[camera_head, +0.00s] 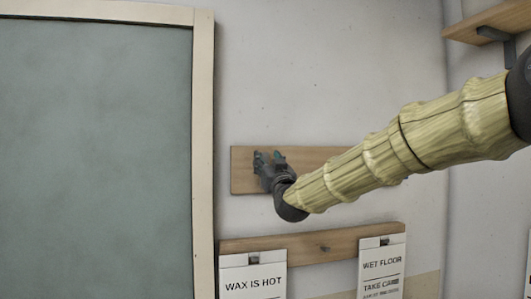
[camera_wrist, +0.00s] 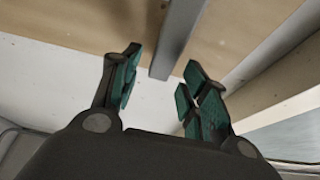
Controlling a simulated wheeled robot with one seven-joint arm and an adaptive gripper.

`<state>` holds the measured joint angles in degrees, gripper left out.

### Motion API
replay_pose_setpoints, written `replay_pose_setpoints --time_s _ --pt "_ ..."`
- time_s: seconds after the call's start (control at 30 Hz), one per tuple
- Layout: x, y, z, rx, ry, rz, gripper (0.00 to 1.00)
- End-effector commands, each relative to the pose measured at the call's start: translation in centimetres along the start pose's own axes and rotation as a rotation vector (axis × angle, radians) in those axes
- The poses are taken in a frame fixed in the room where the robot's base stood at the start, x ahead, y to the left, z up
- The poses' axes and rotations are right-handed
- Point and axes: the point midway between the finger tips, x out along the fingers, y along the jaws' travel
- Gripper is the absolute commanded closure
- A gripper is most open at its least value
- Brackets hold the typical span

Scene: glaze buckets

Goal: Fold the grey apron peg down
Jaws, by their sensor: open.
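The grey apron peg (camera_wrist: 178,38) is a narrow grey bar in the wrist view, running down from the top edge in front of a wooden board. Its lower end shows between and just beyond my fingertips. My gripper (camera_wrist: 160,80) is open, with one teal-padded finger on each side of the peg's line; I cannot tell whether either touches it. In the head view my gripper (camera_head: 269,160) is at the left part of the upper wooden board (camera_head: 240,178). The peg cannot be made out there.
Below is a second wooden rail (camera_head: 310,247) with hanging signs, "WAX IS HOT" (camera_head: 253,283) and "WET FLOOR" (camera_head: 381,266). A framed grey-green board (camera_head: 95,150) stands at left. A bracketed shelf (camera_head: 490,22) is at upper right. The wall above the upper board is bare.

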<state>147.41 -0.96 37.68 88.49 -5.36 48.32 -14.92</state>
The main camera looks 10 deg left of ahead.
Motion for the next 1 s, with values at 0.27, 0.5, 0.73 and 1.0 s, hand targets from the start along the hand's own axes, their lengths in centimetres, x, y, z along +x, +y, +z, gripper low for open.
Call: replay_pose_setpoints --time_s 0.27,0.5,0.73,1.0 --pt "2.0 0.0 0.0 0.001 0.0 0.001 0.55" --pt "2.1 0.0 0.1 0.001 0.0 0.001 0.55" --pt "2.1 0.0 0.0 0.001 0.0 0.001 0.86" --pt "2.1 0.1 0.1 0.001 0.001 0.001 1.0"
